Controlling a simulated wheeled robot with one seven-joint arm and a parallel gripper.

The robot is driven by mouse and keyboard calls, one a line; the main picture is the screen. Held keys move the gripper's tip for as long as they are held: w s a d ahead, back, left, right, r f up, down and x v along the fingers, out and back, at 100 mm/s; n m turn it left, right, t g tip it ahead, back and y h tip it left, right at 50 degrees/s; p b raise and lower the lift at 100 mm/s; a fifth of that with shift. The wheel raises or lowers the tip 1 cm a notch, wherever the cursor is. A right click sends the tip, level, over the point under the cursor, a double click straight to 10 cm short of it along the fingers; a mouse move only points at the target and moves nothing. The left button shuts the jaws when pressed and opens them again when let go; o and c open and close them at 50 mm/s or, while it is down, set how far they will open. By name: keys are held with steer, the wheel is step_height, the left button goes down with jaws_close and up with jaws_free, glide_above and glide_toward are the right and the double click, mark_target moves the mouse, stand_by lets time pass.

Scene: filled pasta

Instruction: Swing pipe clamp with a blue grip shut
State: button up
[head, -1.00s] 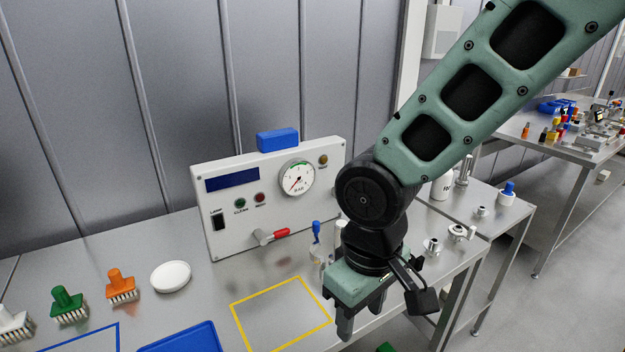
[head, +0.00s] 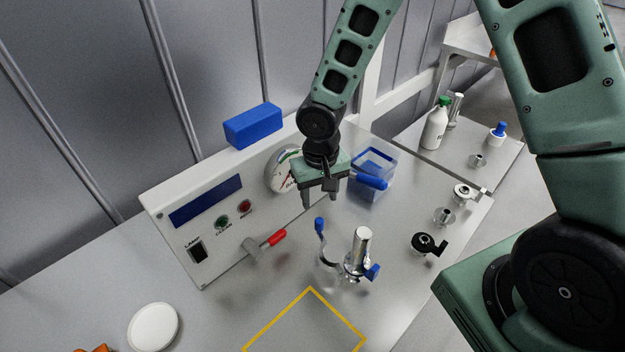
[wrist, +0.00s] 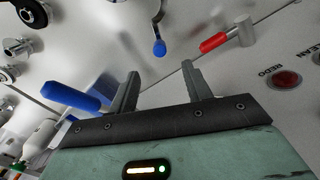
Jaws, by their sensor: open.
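The pipe clamp (head: 329,262) is a curved metal arm with a blue grip (head: 319,225) at its raised end. It stands beside an upright metal pipe (head: 362,243) on the bench, its arm swung out to the pipe's left. A second small blue part (head: 373,272) sits at the pipe's foot. My gripper (head: 320,194) is open and empty above the blue grip, in front of the gauge. In the wrist view, the blue grip (wrist: 159,47) lies beyond the gap between my fingertips (wrist: 160,70), apart from them.
A control panel (head: 180,237) with a red-handled lever (head: 266,244) stands left of the clamp. A clear box with a blue rim (head: 375,160) and blue handle is close right of my gripper. A black-knobbed fitting (head: 428,244) lies right. The yellow-outlined square (head: 310,290) is empty.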

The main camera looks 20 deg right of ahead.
mark_target(320, 220)
steer(key=shift+s+f+b, duration=0.1)
steer(key=shift+f+b, duration=4.55)
steer(key=shift+f, duration=0.8)
steer(key=shift+d, duration=0.1)
steer(key=c, duration=0.9)
